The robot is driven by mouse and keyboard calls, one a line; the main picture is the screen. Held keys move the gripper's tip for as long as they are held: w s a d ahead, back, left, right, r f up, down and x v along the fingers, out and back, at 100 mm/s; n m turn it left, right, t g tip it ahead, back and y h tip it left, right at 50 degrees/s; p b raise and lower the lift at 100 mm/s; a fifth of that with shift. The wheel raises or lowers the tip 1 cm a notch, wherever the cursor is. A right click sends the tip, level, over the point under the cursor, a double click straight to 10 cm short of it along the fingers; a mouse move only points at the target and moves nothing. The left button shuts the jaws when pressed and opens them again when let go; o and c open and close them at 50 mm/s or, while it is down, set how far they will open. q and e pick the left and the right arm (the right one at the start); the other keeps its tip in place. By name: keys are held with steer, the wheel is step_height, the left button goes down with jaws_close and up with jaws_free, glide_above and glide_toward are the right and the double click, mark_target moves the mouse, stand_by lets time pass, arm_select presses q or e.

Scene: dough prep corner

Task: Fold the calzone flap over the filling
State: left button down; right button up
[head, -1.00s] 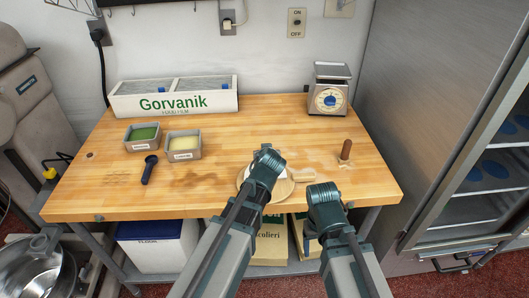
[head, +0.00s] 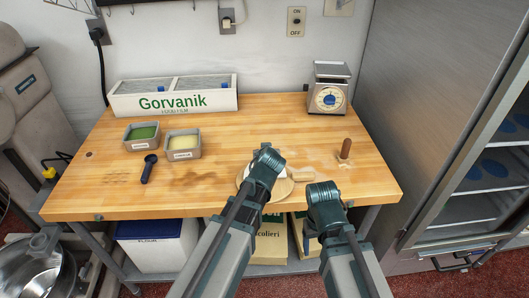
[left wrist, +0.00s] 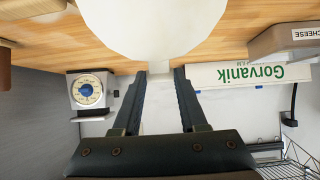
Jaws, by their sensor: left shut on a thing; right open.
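The pale round dough (left wrist: 155,22) of the calzone fills the top middle of the left wrist view. In the head view the calzone dough (head: 281,187) lies on a round wooden board (head: 290,186) with a handle, at the table's front edge, partly behind my left arm. My left gripper (left wrist: 164,72) is shut on a small pale tab at the dough's edge, apparently of the flap. My right gripper (head: 311,232) is open and empty, in front of the table's edge, right of the board; its fingertips are hard to make out. The filling is hidden.
A green tub (head: 143,136) and a cheese tub (head: 182,146) stand at the left, with a dark-handled tool (head: 148,168) before them. A white Gorvanik bin (head: 174,100) and a scale (head: 329,90) stand at the back. A brown upright handle (head: 345,149) stands right. The table's middle is clear.

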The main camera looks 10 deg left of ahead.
arm_select(q)
steer(key=shift+c, duration=2.2)
jaws_free()
